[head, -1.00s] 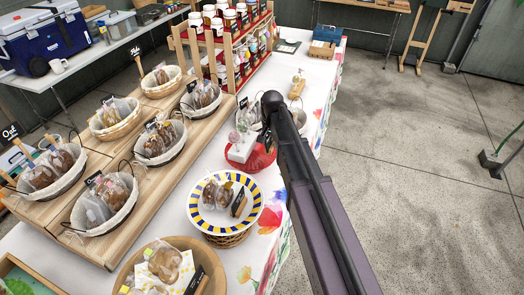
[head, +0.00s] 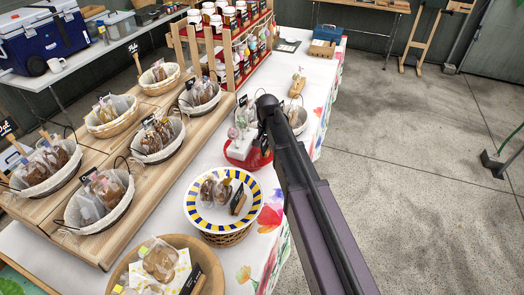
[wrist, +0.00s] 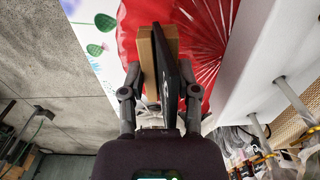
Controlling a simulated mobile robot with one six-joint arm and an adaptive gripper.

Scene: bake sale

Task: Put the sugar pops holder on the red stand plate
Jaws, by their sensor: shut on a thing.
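The sugar pops holder (wrist: 146,60), which I take to be a small wooden block with a black card, is between the fingers of my gripper (wrist: 160,75) in the wrist view. The card's writing is not readable. The red stand plate (wrist: 205,40) lies behind the block there, and I cannot tell whether they touch. In the head view the red plate (head: 250,161) shows beside a white block stand (head: 241,147) with pops on it. My arm hides the gripper's fingers and the holder in that view.
A blue-and-yellow-rimmed plate (head: 207,221) with bagged cookies stands in front of the red plate. Baskets on wooden boards (head: 130,196) fill the left. A rack of jars (head: 222,60) stands behind. In the wrist view a white stand (wrist: 244,50) with sticks below it is close on the right.

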